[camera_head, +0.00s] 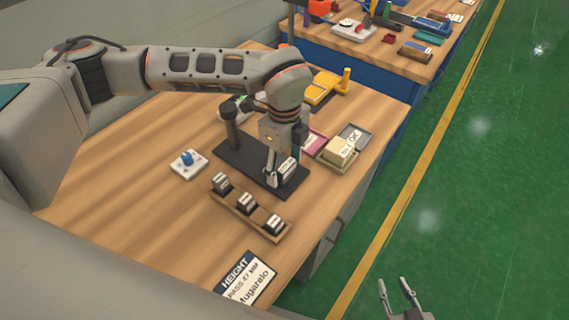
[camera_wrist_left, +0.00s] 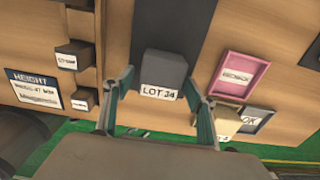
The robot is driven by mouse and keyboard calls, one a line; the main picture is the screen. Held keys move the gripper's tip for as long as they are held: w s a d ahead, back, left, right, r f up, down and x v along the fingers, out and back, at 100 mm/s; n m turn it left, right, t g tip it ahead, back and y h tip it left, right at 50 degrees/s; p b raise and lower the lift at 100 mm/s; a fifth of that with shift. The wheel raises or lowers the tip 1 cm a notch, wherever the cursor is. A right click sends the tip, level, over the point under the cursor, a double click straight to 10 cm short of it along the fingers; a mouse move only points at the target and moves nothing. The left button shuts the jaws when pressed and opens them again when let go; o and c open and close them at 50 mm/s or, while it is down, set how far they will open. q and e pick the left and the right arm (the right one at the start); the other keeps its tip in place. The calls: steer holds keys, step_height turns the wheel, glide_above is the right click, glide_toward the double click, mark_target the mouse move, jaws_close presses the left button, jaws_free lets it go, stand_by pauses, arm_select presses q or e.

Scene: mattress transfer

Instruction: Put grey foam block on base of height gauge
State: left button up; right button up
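The grey foam block (camera_head: 287,172) with a white label sits on the dark base of the height gauge (camera_head: 243,161), near its front end. In the left wrist view the block (camera_wrist_left: 165,68) reads LOT 34, with the dark base (camera_wrist_left: 172,22) behind it. My left gripper (camera_head: 284,166) is down at the block, its fingers on either side. In the left wrist view the left gripper (camera_wrist_left: 158,78) looks open, with a narrow gap beside the block on the left. Contact on the right side is unclear. My right gripper (camera_head: 404,291) is open and empty above the green floor.
A wooden rack (camera_head: 234,205) with three dark labelled blocks stands in front of the base. A HEIGHT card (camera_head: 246,280) lies near the table edge. A pink tray (camera_wrist_left: 241,77), a tray marked OK (camera_head: 356,134) and a white plate with a blue knob (camera_head: 188,163) flank the base.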

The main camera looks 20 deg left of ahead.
mark_target(285, 165)
arm_select(q)
steer(key=shift+r, duration=0.1)
step_height(285, 165, up, 12)
stand_by(0.6)
steer(key=shift+r, duration=0.1)
steer(key=shift+s+d, duration=0.1)
stand_by(0.3)
